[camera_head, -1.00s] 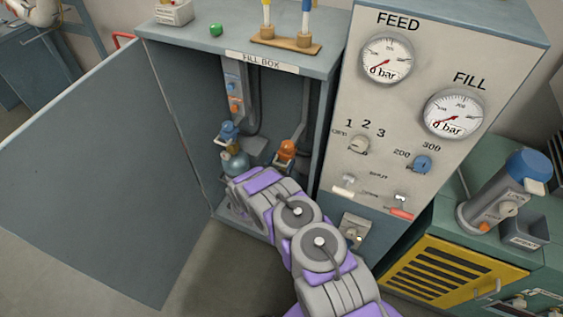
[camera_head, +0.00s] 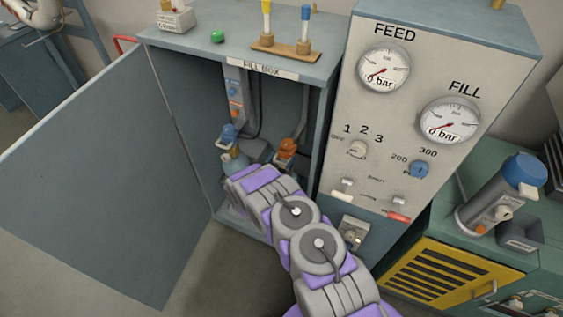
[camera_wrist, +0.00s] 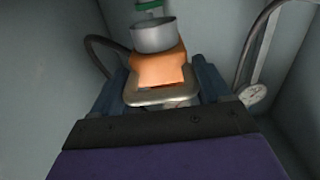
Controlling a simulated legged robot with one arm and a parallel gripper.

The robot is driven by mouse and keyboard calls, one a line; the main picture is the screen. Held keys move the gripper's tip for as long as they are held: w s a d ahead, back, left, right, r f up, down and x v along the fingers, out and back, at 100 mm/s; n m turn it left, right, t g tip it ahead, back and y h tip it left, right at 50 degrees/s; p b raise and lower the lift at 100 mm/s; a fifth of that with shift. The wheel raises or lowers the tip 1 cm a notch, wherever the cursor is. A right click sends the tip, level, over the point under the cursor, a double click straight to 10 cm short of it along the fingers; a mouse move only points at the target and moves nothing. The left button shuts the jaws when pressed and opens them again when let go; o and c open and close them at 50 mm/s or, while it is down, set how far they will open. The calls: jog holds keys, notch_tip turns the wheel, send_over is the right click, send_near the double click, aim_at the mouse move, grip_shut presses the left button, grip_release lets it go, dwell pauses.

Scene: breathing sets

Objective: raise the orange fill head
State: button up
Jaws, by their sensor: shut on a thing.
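The orange fill head (camera_head: 287,147) is inside the open fill box (camera_head: 168,100), at its right side in the head view. It also shows in the wrist view (camera_wrist: 158,72), held between the dark jaws of my gripper (camera_wrist: 162,92). A grey metal ring lies along its near edge and a grey cylinder touches its far end. In the head view my purple and grey arm reaches into the box and hides the jaws and the lower part of the head. A blue fill head (camera_head: 229,133) sits to the left above a bluish cylinder.
The box door (camera_head: 85,180) stands wide open at left. The gauge panel (camera_head: 400,150) is close on the right of the arm. In the wrist view, hoses (camera_wrist: 255,50) and a small gauge (camera_wrist: 253,94) are near the box walls.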

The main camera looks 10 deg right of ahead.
notch_tip(320, 180, up, 10)
jog(key=p, duration=0.4)
jog(key=shift+w+a+r, duration=0.15)
jog(key=shift+w, duration=0.05)
jog(key=o, duration=1.3)
jog(key=shift+r, duration=0.1)
jog(key=shift+o, duration=0.8)
jog(key=shift+s+f, duration=0.1)
jog(key=shift+f, duration=0.1)
jog(key=shift+s, duration=0.1)
jog(key=p+v, duration=0.2)
jog(key=v, duration=1.5)
jog(key=shift+a, duration=0.15)
